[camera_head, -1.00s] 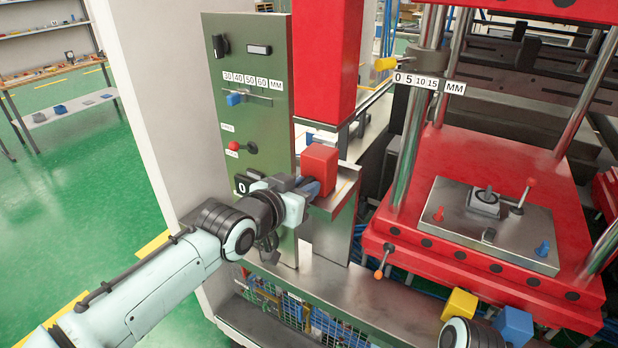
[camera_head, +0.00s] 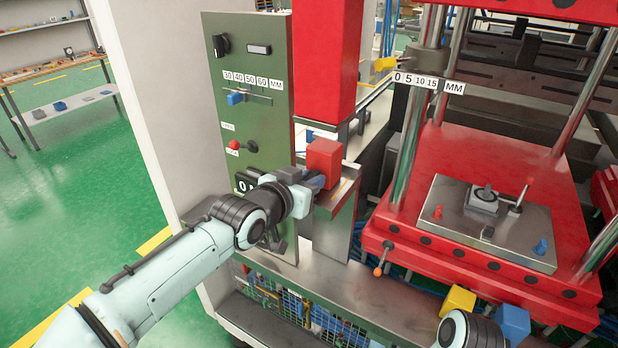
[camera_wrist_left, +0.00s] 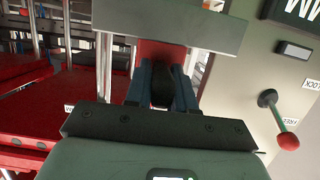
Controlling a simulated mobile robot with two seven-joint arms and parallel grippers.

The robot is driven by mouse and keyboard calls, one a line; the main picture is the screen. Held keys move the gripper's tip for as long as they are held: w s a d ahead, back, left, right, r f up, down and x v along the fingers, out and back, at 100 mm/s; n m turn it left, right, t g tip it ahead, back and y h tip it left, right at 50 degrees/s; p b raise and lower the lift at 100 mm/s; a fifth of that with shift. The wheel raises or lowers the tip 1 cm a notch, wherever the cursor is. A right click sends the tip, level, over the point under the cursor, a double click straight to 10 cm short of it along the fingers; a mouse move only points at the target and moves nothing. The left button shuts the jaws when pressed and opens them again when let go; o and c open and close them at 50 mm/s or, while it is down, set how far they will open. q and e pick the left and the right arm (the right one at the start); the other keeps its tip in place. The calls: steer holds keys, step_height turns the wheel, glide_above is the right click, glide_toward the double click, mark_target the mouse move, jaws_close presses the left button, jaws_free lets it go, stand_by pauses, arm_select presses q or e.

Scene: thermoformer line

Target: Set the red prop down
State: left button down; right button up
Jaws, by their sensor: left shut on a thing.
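The red prop (camera_head: 323,160) is a small red block at the top of a steel stand (camera_head: 333,225), below the big red column. My left gripper (camera_head: 312,183) is shut on it from the left side. In the left wrist view the red prop (camera_wrist_left: 158,52) shows between the two dark fingers (camera_wrist_left: 160,88), partly covered by a grey plate. I cannot tell whether the prop touches the stand's top. My right gripper is not seen; only a round link of my right arm shows at the bottom edge.
The red column (camera_head: 325,60) hangs just above. A green control panel (camera_head: 250,120) with a red-knobbed lever (camera_head: 240,146) stands close on the left. The red press (camera_head: 480,200) is on the right. A yellow block (camera_head: 458,302) and a blue block (camera_head: 514,324) show at the lower right.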

arm_select(q)
steer(key=c, duration=0.9)
jaws_free()
steer(key=shift+r, duration=0.15)
steer(key=shift+o, duration=0.2)
steer(key=shift+f, duration=0.3)
steer(key=b+v, duration=0.3)
steer(key=v, duration=1)
steer(key=shift+s+r+b, duration=0.2)
steer(key=shift+r+b, duration=0.1)
steer(key=shift+b, duration=0.05)
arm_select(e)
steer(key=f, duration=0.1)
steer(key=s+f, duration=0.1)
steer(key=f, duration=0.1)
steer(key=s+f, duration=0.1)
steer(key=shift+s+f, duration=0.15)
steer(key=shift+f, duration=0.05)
arm_select(q)
steer(key=shift+a, duration=0.1)
